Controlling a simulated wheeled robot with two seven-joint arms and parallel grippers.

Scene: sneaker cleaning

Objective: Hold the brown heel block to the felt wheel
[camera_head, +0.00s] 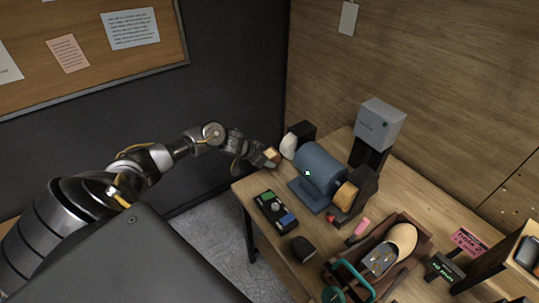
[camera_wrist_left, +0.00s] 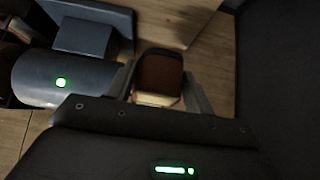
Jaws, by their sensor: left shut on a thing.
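My left gripper (camera_head: 271,157) is shut on the brown heel block (camera_head: 272,154), whose pale edge shows in the head view. In the left wrist view the block (camera_wrist_left: 160,75) sits between the two fingers (camera_wrist_left: 160,90), brown on its face with a cream strip at the bottom. The pale felt wheel (camera_head: 289,146) is on the left end of the blue motor (camera_head: 318,168), just right of the block. I cannot tell whether block and wheel touch. The motor body (camera_wrist_left: 55,78) with a green light lies left of the fingers in the wrist view. My right gripper is out of view.
A tan wheel (camera_head: 346,196) is on the motor's other end. A dark box with coloured pads (camera_head: 274,212) and a dark block (camera_head: 303,249) lie on the wooden bench (camera_head: 251,194). A grey box (camera_head: 380,124) stands behind.

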